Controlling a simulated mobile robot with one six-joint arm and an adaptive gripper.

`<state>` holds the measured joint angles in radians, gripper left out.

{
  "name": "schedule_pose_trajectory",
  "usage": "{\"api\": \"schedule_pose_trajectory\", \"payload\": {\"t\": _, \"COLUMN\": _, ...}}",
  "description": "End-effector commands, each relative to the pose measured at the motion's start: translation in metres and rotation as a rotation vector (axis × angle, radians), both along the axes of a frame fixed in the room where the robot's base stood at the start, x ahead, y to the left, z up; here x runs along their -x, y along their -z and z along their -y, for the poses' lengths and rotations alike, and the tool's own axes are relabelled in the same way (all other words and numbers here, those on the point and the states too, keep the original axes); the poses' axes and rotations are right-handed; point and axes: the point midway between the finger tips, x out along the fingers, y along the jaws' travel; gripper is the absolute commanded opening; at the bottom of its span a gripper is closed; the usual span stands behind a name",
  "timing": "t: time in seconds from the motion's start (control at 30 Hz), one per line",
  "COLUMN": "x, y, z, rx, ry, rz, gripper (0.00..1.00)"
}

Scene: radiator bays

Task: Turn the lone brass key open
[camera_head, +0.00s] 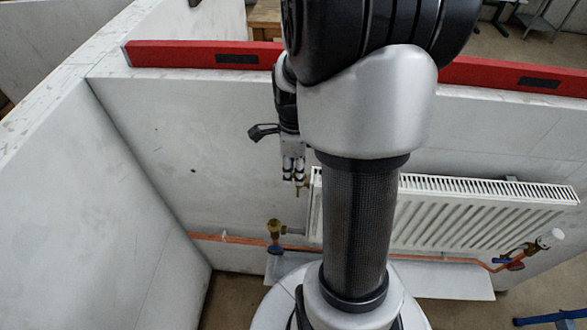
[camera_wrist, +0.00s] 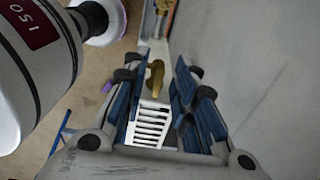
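The brass key (camera_wrist: 154,77) shows in the wrist view between the two blue-padded fingers of my gripper (camera_wrist: 157,84), with a visible gap on either side. It looks like a small brass handle beside the white radiator grille (camera_wrist: 150,124). In the head view my gripper (camera_head: 293,181) points down at the radiator's upper left end. A thin brass piece (camera_head: 298,190) shows just under the fingertips there, and its turned position is hard to tell. My gripper is open and holds nothing.
The white radiator (camera_head: 480,213) hangs on the grey wall, partly hidden by my arm. A brass valve with a blue handle (camera_head: 275,248) is at lower left. A white-capped valve (camera_head: 550,238) with blue and red handles is at right. A red level (camera_head: 200,54) lies on the wall top.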

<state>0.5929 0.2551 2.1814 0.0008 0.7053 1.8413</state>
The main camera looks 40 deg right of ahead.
Motion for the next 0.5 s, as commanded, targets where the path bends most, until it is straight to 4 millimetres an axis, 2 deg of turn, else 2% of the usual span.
{"api": "schedule_pose_trajectory", "payload": {"t": 0.27, "x": -0.0001, "y": 0.0017, "z": 0.0001, "rx": 0.001, "ry": 0.0, "rz": 0.001, "gripper": 0.26}}
{"api": "schedule_pose_trajectory", "payload": {"t": 0.5, "x": -0.0001, "y": 0.0015, "z": 0.0, "rx": 0.001, "ry": 0.0, "rz": 0.001, "gripper": 0.11}}
